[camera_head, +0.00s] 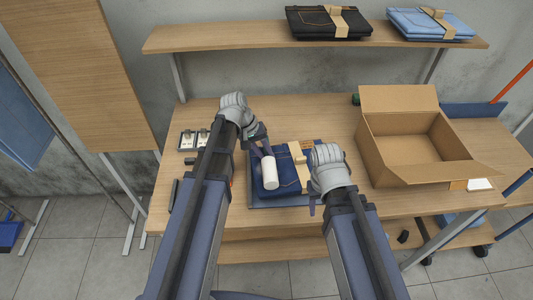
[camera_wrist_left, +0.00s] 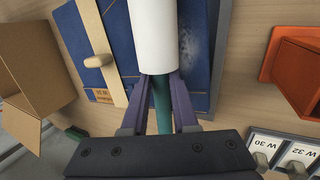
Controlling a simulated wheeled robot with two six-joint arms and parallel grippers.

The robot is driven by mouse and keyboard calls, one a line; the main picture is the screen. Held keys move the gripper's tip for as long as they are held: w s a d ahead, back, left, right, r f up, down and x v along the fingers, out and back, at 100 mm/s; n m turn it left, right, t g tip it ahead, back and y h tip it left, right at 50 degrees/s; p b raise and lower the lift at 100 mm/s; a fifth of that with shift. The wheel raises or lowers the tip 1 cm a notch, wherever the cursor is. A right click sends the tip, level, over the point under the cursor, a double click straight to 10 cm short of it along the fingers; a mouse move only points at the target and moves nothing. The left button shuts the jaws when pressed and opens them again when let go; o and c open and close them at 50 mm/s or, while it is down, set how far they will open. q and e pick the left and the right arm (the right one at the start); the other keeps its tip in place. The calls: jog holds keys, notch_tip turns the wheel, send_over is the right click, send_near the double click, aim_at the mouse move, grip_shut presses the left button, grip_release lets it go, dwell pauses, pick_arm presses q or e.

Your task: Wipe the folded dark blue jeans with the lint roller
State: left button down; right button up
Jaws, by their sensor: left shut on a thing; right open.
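The folded dark blue jeans (camera_head: 270,190) lie on the table in front of me, with a tan band (camera_head: 299,166) across them. My left gripper (camera_head: 261,146) is shut on the green handle of the lint roller (camera_head: 269,173). The white roller is over the jeans; I cannot tell if it touches them. In the left wrist view the gripper (camera_wrist_left: 159,105) grips the handle, and the white roller (camera_wrist_left: 154,38) extends over the jeans (camera_wrist_left: 118,35). A pale speckled patch shows on the cloth right of the roller. My right gripper (camera_head: 313,198) is open at the jeans' right side.
An open cardboard box (camera_head: 410,150) stands to the right. Black jeans (camera_head: 328,23) and light blue jeans (camera_head: 430,24) lie on the shelf above. Size cards (camera_wrist_left: 280,148) reading W 30 and W 32 and an orange holder (camera_wrist_left: 294,72) lie beside the jeans.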

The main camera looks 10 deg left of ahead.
pick_arm(q)
jog(key=shift+w+a, duration=0.5)
jog(key=shift+w, duration=0.35)
jog(key=shift+w+a, duration=0.45)
jog(key=shift+w, duration=0.4)
jog(key=shift+w, duration=0.1)
jog(key=shift+w+a+r, duration=0.1)
jog(key=shift+w+a, duration=0.25)
jog(key=shift+w, duration=0.5)
jog(key=shift+w+a, duration=0.35)
jog(key=shift+w, duration=0.45)
pick_arm(e)
jog(key=shift+r, duration=0.15)
pick_arm(q)
jog(key=shift+s+f, duration=0.1)
jog(key=shift+f, duration=0.1)
pick_arm(e)
jog(key=shift+f, duration=0.2)
pick_arm(q)
jog(key=shift+s+d+r, duration=0.1)
jog(key=shift+s+d, duration=0.15)
jog(key=shift+s, duration=0.35)
jog(key=shift+s+d, duration=0.3)
jog(key=shift+s, duration=0.25)
jog(key=shift+s+d+r, duration=0.1)
jog(key=shift+s+d, duration=0.15)
jog(key=shift+s, duration=0.35)
pick_arm(e)
jog(key=shift+r, duration=0.15)
